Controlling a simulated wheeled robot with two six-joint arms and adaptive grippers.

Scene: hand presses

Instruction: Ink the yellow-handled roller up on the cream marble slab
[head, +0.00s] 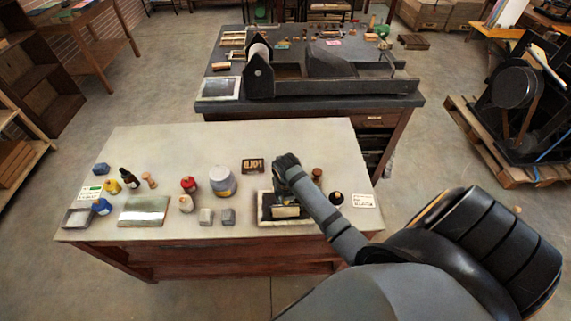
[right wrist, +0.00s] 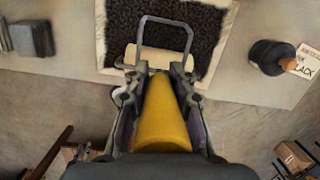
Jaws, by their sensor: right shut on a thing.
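The cream marble slab (head: 261,212) lies near the front edge of the table, and a dark, rough-looking ink patch covers its middle. It also shows in the right wrist view (right wrist: 101,35). My right gripper (right wrist: 158,76) is shut on the yellow handle (right wrist: 165,122) of the roller, over the slab's near side. The roller's pale cylinder (right wrist: 152,58) lies across the slab's near rim in that view and shows in the head view (head: 286,211). The cylinder looks clean and pale on the visible side. Whether it touches the slab I cannot tell. My left gripper is not in view.
Grey blocks (head: 228,216), a tub (head: 222,181) and several bottles stand left. A type block (head: 253,166) lies behind. A press (head: 300,75) stands on the table beyond.

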